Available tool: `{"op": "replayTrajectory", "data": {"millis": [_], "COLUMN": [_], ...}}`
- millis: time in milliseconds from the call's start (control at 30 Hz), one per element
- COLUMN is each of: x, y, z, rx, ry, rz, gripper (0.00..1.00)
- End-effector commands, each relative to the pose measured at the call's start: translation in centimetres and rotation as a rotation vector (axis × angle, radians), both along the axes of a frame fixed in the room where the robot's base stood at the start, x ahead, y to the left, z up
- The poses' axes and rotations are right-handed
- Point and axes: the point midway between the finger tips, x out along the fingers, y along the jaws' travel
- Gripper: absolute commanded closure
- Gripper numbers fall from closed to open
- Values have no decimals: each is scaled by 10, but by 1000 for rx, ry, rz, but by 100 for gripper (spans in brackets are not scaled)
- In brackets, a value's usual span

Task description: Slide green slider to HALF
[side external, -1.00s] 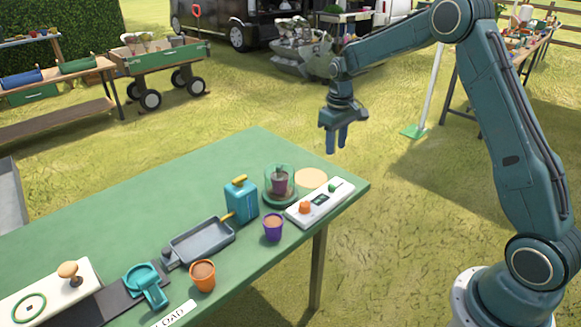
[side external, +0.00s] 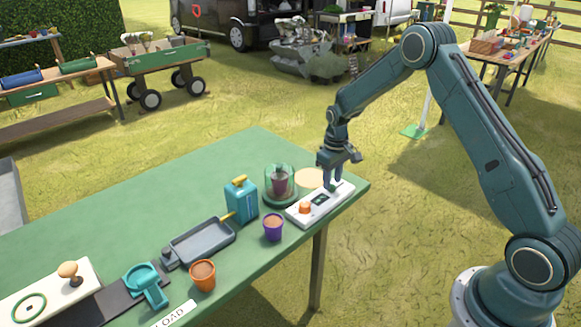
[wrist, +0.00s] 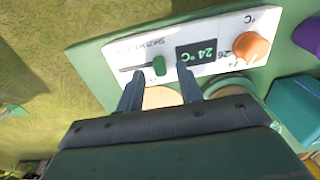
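The green slider (wrist: 158,66) is a small upright knob at one end of a dark slot on the white control panel (wrist: 114,51). In the wrist view the slot runs left from it. The panel (side external: 327,207) lies at the table's right corner in the side view. My gripper (side external: 332,185) is low over the panel's slider end, pointing down. In the wrist view its two fingers (wrist: 159,92) are apart, with the slider in line with the gap between them. I cannot tell whether they touch it. The lettering beside the slot is upside down and partly unreadable.
A glass-domed pot (side external: 281,184), a purple pot (side external: 273,227) and a teal can (side external: 241,202) stand close by on the green table (side external: 150,200). Beyond the panel's right end is open grass.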

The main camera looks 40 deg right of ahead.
Motion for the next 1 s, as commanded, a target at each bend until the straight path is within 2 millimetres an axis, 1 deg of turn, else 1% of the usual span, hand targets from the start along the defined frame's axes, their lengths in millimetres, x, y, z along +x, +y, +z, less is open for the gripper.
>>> {"op": "replayTrajectory", "data": {"millis": [33, 200, 533, 567, 700, 733, 933, 1000], "x": [0, 0, 0, 0, 0, 0, 0, 0], "y": [0, 0, 0, 0, 0, 0, -1, -5], "z": [-5, -15, -17, -17, -17, -17, -17, -17], "rx": [0, 0, 0, 0, 0, 0, 0, 0], "ry": [1, 0, -1, -1, -1, -1, -1, -1], "rz": [0, 0, 0, 0, 0, 0, 0, -1], "gripper": [64, 64, 64, 68, 95, 100, 100, 100]}}
